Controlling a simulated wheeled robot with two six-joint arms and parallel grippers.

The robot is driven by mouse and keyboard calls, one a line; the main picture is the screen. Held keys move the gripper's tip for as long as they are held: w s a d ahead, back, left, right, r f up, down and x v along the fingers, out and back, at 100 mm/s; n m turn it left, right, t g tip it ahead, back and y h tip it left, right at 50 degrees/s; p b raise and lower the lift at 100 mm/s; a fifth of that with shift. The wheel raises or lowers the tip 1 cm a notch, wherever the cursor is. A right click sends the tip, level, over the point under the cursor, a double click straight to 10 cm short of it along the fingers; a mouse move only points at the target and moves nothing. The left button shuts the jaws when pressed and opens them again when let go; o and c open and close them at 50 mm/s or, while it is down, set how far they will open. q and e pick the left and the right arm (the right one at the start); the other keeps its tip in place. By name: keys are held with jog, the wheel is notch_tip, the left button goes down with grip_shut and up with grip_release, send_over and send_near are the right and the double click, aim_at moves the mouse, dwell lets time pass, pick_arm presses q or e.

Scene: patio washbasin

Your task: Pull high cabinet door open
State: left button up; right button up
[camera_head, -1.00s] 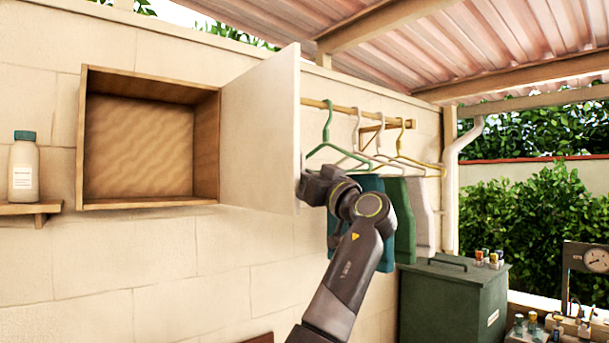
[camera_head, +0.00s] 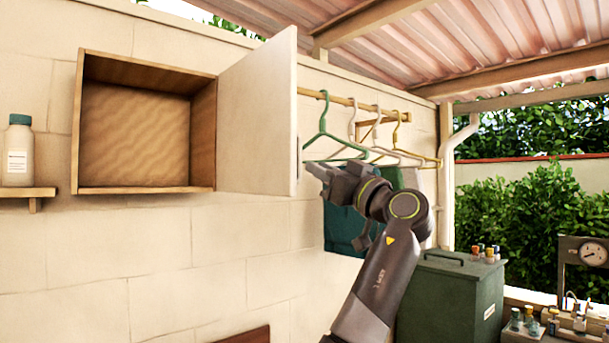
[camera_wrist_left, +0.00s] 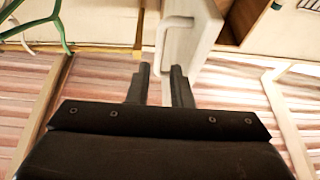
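The high cabinet (camera_head: 134,191) is a wooden box on the wall, with an empty interior. Its white door (camera_head: 258,115) stands swung wide open, hinged on the cabinet's right side. The door also shows in the left wrist view (camera_wrist_left: 202,40), with a white bar handle (camera_wrist_left: 160,45) on its face. My left gripper (camera_head: 312,170) is just right of the door's free edge in the head view. In the wrist view its two fingers (camera_wrist_left: 161,68) are apart, and the handle's bar lies around their tips, not clamped. My right gripper is out of view.
A rail with several hangers (camera_head: 322,135) and hanging cloths (camera_head: 347,225) is behind my left gripper. A bottle (camera_head: 18,152) stands on a small shelf (camera_head: 30,192) at left. A green bin (camera_head: 450,300) stands at lower right.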

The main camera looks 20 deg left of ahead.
pick_arm(q)
jog(key=b+v, duration=0.3)
jog(key=v, duration=0.6)
jog(key=shift+d, duration=0.2)
jog(key=shift+s+f, duration=0.1)
